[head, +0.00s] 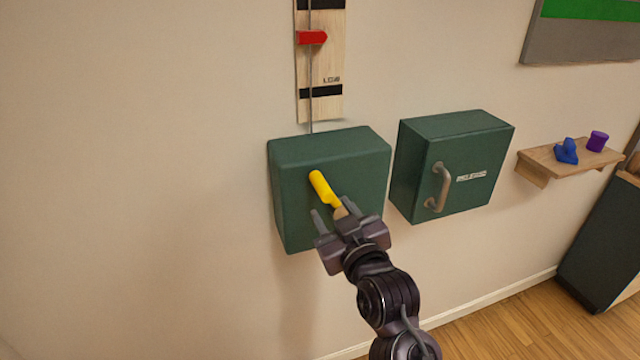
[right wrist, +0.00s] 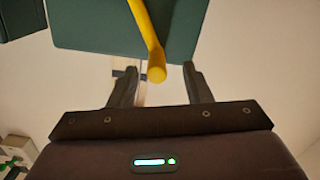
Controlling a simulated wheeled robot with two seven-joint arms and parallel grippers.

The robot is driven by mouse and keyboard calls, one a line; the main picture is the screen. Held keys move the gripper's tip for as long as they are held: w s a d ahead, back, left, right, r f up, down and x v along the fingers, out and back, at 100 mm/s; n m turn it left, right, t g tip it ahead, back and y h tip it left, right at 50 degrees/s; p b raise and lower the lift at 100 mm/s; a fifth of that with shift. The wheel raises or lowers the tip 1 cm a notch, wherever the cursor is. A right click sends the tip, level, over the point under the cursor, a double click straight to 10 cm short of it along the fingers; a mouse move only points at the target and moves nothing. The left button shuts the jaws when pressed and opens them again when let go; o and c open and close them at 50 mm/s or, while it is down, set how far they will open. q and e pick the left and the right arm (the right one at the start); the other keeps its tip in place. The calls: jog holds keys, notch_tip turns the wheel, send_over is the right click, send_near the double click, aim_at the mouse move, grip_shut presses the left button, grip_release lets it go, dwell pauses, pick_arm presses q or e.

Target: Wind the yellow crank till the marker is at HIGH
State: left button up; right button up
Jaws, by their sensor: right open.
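The yellow crank (head: 323,190) is on the front of a green box (head: 290,155) on the wall. Its arm slopes down to the right, with a paler knob at the lower end. My right gripper (head: 334,214) is open at that end. In the right wrist view the crank (right wrist: 156,60) ends between the two open fingers (right wrist: 158,84); contact cannot be told. The red marker (head: 311,38) is on a wooden scale board (head: 330,62) above the box, over the LOW label and the lower black band. The HIGH label is not visible. My left gripper is not in view.
A second green box (head: 420,145) with a metal handle (head: 440,187) is on the wall to the right. Further right, a wooden shelf (head: 548,160) holds a blue object (head: 567,151) and a purple one (head: 598,141). The wall left of the crank box is clear.

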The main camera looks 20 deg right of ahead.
aim_at(320, 186)
jog(key=w+p, duration=0.1)
jog(key=w, duration=0.3)
jog(key=w+r+p, duration=0.1)
jog(key=w, duration=0.1)
jog(key=shift+w+r+p, duration=0.1)
jog(key=shift+w+p, duration=0.25)
jog(key=shift+w, duration=0.7)
jog(key=shift+f, duration=0.2)
grip_shut()
